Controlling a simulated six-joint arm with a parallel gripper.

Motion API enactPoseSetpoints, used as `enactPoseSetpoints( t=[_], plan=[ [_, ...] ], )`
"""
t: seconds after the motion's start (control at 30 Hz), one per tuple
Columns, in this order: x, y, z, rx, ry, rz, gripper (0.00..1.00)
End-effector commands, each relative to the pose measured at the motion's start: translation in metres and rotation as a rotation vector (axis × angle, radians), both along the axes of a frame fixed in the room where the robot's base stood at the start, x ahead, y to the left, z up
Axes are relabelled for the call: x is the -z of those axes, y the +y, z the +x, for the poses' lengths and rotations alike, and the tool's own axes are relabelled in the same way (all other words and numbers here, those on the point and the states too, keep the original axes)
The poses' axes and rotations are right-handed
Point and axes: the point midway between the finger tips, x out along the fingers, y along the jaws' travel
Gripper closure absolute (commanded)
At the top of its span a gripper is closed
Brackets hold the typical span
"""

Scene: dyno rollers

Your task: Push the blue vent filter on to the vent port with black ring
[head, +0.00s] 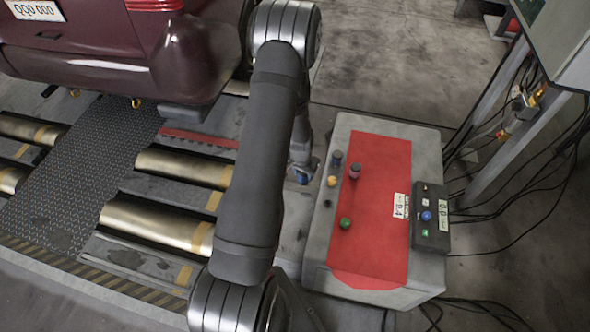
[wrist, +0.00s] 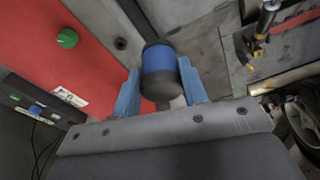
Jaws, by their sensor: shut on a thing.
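The blue vent filter (wrist: 158,66), a short cylinder with dark end caps, is between the two light-blue fingers of my gripper (wrist: 159,82) in the wrist view. The gripper is shut on it. In the head view my gripper (head: 302,174) is just left of the grey cabinet, partly hidden by my arm, and the filter cannot be told apart there. A small black ring port (head: 327,203) is on the cabinet's grey left margin. It also shows in the wrist view (wrist: 120,43), left of the filter and apart from it, with nothing on it.
The grey cabinet (head: 426,285) has a red top panel (head: 375,245). A yellow fitting (head: 332,181), a dark grey fitting (head: 337,157), a dark red capped one (head: 355,171) and a green one (head: 345,223) stand on it. A black control box (head: 430,235) is at right.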

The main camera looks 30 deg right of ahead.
Motion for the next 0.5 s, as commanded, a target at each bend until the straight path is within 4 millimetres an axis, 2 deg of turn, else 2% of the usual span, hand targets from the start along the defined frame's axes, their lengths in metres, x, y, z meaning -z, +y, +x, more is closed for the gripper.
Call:
enactPoseSetpoints(
  t=[0.5],
  plan=[
    [0.015, -0.029, -0.021, 0.472, -0.018, -0.063, 0.84]
  ],
)
